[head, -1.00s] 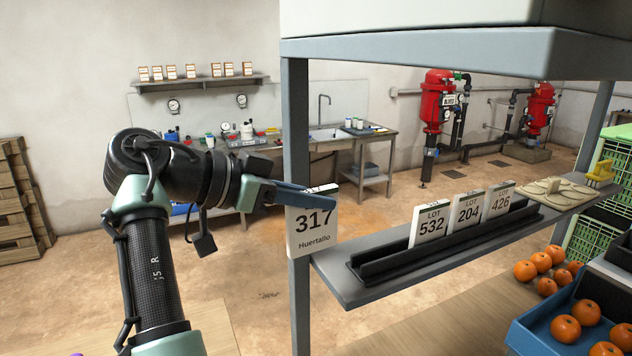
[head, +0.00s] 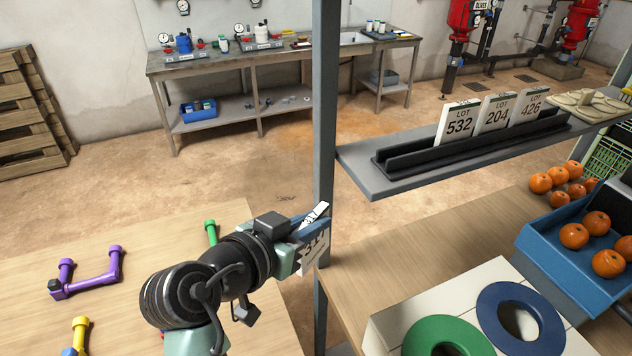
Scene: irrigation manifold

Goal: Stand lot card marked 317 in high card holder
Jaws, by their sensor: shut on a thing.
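The lot card marked 317 (head: 314,254) is white and tilted, partly hidden behind the fingers. My gripper (head: 312,230) is shut on it, beside the grey shelf post and lower than the shelf. The high card holder (head: 400,163) is a dark slotted rail on the grey raised shelf at right. Cards 532 (head: 458,122), 204 (head: 495,113) and 426 (head: 530,106) stand in its middle and right part. Its left end is empty. The card is apart from the holder.
The grey post (head: 325,120) rises between the card and the shelf (head: 370,183). Below the shelf are a wooden table, a blue bin of oranges (head: 560,235) and a panel with green and blue rings (head: 518,318). Purple pipe pieces (head: 88,275) lie at left.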

